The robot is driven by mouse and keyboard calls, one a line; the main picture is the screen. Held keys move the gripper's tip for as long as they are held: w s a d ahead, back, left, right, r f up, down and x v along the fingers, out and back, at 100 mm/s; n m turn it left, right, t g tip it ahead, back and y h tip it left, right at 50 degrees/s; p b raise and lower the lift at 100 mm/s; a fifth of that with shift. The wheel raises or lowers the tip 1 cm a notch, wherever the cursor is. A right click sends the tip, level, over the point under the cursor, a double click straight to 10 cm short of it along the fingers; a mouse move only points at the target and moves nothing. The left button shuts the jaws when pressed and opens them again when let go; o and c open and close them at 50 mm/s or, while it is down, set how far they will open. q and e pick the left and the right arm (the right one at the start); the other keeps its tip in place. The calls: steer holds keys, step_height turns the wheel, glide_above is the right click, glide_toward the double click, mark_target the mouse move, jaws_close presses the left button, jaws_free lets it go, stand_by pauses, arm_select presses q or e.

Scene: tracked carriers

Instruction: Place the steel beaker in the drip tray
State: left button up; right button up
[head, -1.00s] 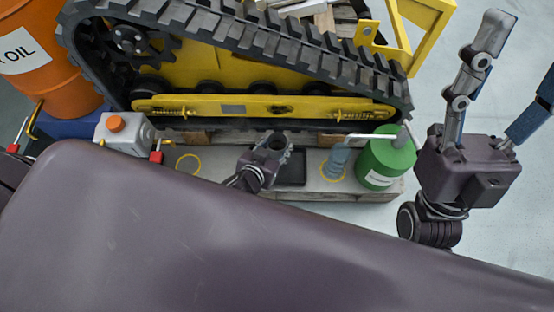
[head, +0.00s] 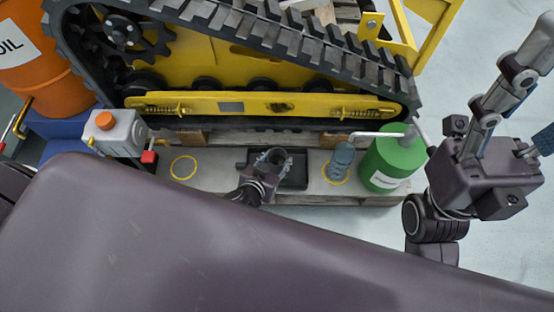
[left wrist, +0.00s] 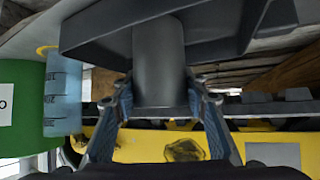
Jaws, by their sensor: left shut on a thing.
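The steel beaker (head: 275,157) is a dark grey cup, upright, with its open top facing the head camera. My left gripper (head: 268,168) is shut around it. In the left wrist view the fingers (left wrist: 160,105) lie on both sides of the beaker (left wrist: 158,55). The black drip tray (head: 292,179) lies on the pale pallet top, and the beaker overlaps it in the head view. The tray (left wrist: 95,35) shows behind the beaker's base in the left wrist view; whether they touch cannot be told. My right gripper (head: 541,95) is open and empty at the right, its tips partly cut off.
A blue measuring cup (head: 342,160) and a green can (head: 390,162) stand right of the tray. The yellow tracked carrier (head: 240,105) rises behind. My arm hides the foreground.

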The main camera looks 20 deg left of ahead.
arm_select(q)
steer(key=shift+f, duration=0.2)
steer(key=o, duration=1.3)
